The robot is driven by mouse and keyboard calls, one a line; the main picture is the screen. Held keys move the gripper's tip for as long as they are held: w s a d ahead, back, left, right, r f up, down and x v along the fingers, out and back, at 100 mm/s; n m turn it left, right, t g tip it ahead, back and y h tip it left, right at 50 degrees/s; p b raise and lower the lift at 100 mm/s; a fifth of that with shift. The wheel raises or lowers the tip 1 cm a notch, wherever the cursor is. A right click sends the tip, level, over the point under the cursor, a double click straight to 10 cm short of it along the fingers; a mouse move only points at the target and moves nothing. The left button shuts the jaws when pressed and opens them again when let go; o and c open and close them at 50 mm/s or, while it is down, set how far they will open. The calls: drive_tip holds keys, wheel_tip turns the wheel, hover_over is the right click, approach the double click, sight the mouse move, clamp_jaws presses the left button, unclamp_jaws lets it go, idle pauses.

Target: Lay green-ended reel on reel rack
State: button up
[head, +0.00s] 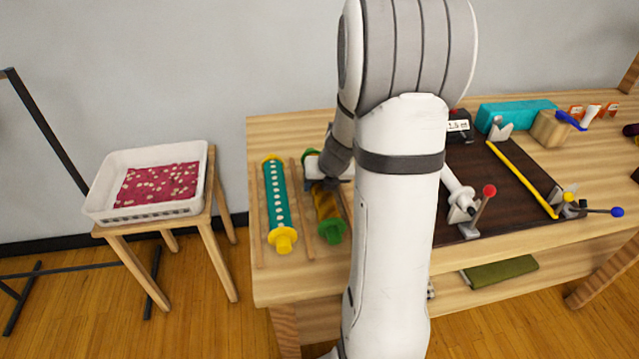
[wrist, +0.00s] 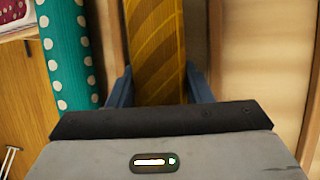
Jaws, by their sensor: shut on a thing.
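The green-ended reel (head: 327,207) has a mustard, striped body and green ends. In the head view it lies lengthwise at the rack on the table's left, to the right of a teal dotted reel. My gripper (head: 326,172) is over its far part, partly behind my arm. In the wrist view the striped body of the green-ended reel (wrist: 156,50) runs between my gripper's fingers (wrist: 160,88), which are shut on it. The reel rack (head: 258,215) shows as wooden rails along the reels. I cannot tell whether the held reel touches the rails.
The teal dotted reel with yellow ends (head: 276,200) lies close on the left. A white basket (head: 150,205) of red dotted cloth stands on a stool further left. A dark board (head: 500,185) with a yellow bar and levers is right of my arm.

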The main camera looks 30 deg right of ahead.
idle(0.3)
drive_tip(key=o, duration=1.2)
drive_tip(key=shift+r, duration=0.15)
drive_tip(key=p+v, duration=0.2)
drive_tip(key=v, duration=0.5)
drive_tip(key=shift+s+r+p, duration=0.1)
drive_tip(key=shift+r+p, duration=0.2)
drive_tip(key=shift+p, duration=0.1)
